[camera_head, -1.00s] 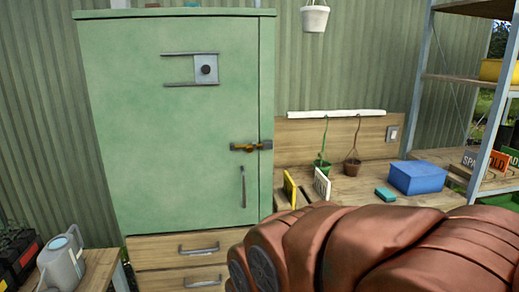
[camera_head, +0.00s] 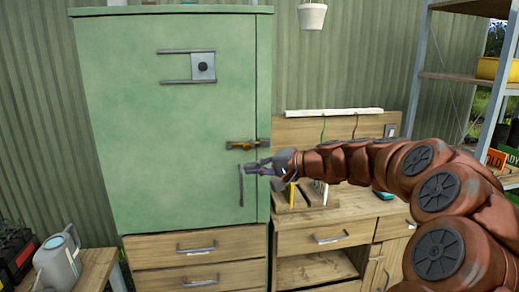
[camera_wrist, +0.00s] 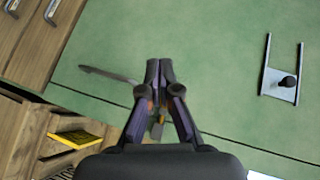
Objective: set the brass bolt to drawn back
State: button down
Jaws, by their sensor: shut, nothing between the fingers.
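The brass bolt (camera_head: 240,145) lies level across the seam at the right edge of the green cabinet door (camera_head: 150,120), with a grey fitting at its right end. In the wrist view only a small brass piece of the bolt (camera_wrist: 157,130) shows between the fingers; the rest is hidden. My gripper (camera_head: 247,168) is just below the bolt and near the upper end of the grey door handle (camera_head: 241,187). In the wrist view my gripper (camera_wrist: 159,68) has its fingertips together with nothing between them. I cannot tell whether it touches the door.
A grey plate with a dark knob (camera_head: 203,67) sits between rails higher on the door. Drawers (camera_head: 197,248) are below. A wooden bench (camera_head: 350,205) stands to the right under my arm. A watering can (camera_head: 58,262) is at the lower left.

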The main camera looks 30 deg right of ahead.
jog(key=d+r+m+t+h, duration=0.2)
jog(key=d+m+t+h, duration=0.1)
jog(key=d, duration=1.1)
jog(key=shift+s+d+r+m, duration=0.2)
jog(key=shift+s+d+m, duration=0.1)
jog(key=shift+s+m, duration=0.15)
jog(key=shift+w, duration=0.1)
jog(key=p, duration=0.3)
send_near(248, 145)
jog(key=w+d, duration=0.3)
jog(key=w, duration=0.2)
jog(key=shift+w+a+f+p, duration=0.25)
jog(key=shift+a+f, duration=0.05)
jog(key=shift+a, duration=0.2)
jog(key=shift+w+a+f+p, duration=0.25)
jog(key=shift+w+a+f, duration=0.05)
jog(key=shift+a, duration=0.15)
jog(key=shift+w+a+f, duration=0.25)
jog(key=shift+w+a, duration=0.15)
jog(key=shift+a, duration=0.1)
